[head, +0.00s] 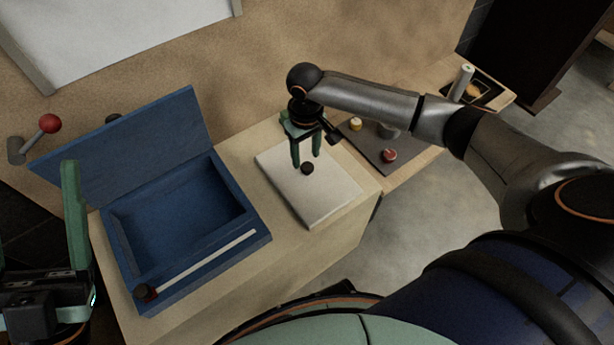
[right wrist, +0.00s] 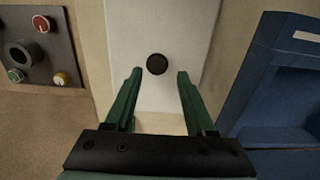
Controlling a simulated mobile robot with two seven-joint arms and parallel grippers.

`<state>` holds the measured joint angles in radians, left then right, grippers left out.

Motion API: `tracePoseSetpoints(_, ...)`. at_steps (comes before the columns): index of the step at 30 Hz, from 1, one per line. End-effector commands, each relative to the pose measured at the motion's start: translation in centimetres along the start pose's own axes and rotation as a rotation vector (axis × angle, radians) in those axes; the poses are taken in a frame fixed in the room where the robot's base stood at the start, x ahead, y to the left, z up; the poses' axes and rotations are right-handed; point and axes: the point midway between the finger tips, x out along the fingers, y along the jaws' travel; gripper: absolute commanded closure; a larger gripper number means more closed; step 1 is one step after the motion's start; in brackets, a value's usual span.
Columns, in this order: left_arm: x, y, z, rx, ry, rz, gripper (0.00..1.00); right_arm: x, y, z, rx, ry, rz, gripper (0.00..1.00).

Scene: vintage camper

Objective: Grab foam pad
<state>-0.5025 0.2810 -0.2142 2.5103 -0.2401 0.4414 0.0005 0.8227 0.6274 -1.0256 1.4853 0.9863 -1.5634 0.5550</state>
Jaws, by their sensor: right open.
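A small dark round piece (head: 307,169) sits on a white flat slab (head: 325,197) on the counter. I cannot tell for sure which of these is the foam pad. My right gripper (head: 306,160) is open, pointing down over the slab, its fingertips close to the dark piece. In the right wrist view the dark piece (right wrist: 156,64) lies between the open fingertips (right wrist: 159,74), with nothing held. The slab (right wrist: 150,22) runs beneath it. My left gripper (head: 75,225) is at the left edge, partly cut off, near the blue box.
An open blue box (head: 185,215) with its lid raised stands left of the slab, a white rod (head: 205,264) along its front. A dark plate (head: 375,145) with small items lies right. A red-knobbed lever (head: 48,124) is at far left.

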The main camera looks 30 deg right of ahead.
Motion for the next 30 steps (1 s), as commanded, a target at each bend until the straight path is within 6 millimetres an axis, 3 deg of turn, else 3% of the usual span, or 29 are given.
tracePoseSetpoints(5, -0.4, 0.2, 0.4, -0.009, -0.002, 0.0, 0.29, 1.0, 0.1, 0.0, 0.0, 0.0, 0.0, 0.45)
tracePoseSetpoints(15, -2.2, 1.3, 2.2, -0.052, -0.007, -0.001, 0.29, 5.5, 0.5, -0.1, 0.0, 0.0, 0.001, 0.45)
tracePoseSetpoints(22, -2.1, 1.4, 2.1, -0.059, -0.008, 0.0, 0.29, 5.5, 0.5, -0.1, -0.001, 0.001, 0.0, 0.45)
tracePoseSetpoints(30, -2.1, 1.4, 2.1, -0.057, -0.009, 0.002, 0.29, 5.5, 0.5, -0.1, -0.001, 0.001, 0.0, 0.74)
